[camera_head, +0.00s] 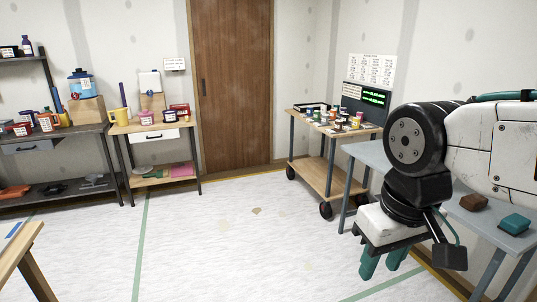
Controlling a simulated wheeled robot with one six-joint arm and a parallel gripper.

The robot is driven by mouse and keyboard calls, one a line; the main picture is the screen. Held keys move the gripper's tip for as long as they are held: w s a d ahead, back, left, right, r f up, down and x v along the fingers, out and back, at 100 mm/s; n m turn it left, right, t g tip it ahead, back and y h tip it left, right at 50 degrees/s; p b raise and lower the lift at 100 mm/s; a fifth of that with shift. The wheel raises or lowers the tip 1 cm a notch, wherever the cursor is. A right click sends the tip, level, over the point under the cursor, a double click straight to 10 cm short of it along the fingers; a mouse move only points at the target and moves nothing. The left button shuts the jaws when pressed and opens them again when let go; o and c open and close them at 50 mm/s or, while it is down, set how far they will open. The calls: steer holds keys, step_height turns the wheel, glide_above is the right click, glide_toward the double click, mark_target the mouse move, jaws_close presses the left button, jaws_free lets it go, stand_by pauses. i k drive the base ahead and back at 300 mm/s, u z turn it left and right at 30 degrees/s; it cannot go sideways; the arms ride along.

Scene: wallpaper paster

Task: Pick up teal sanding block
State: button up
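A teal sanding block (515,223) lies on the grey-blue bench (497,240) at the right. A brown block (475,202) lies on the same bench, just left of and behind it. My gripper (383,264) hangs from my arm in the lower right, left of both blocks in the picture and apart from them. Its two teal fingers point down with a gap between them, and nothing shows between them. Part of the bench is hidden behind my arm.
A wheeled wooden cart (318,175) with several small jars stands behind my gripper. A wooden side table (163,129) and a dark shelf (70,133) with cans and bottles line the left wall. A trestle table corner (22,243) shows lower left. The middle floor is clear.

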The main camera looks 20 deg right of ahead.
mark_target(515, 224)
steer(key=z, duration=0.7)
steer(key=i, duration=1.7)
steer(key=z, duration=1)
steer(key=i, duration=0.45)
steer(key=z, duration=0.15)
